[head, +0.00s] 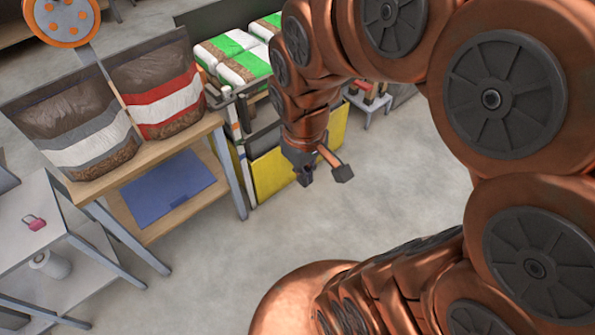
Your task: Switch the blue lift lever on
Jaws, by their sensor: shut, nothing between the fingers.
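I cannot make out a blue lift lever in the head view. My gripper (322,172) hangs at the end of my copper-coloured arm in the upper middle, pointing down over the floor. It is shut and empty. It appears just right of a yellow panel (270,173) in the picture; the real gap between them is hard to judge. My arm hides much of the right side and part of what stands behind the gripper.
A wooden-topped table (92,187) at left holds two large pellet bags (155,85). A blue flat sheet (168,187) lies on its lower shelf. A grey table (22,215) carries a pink padlock (34,222). Green-and-white sacks (232,52) are stacked behind. The central floor is clear.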

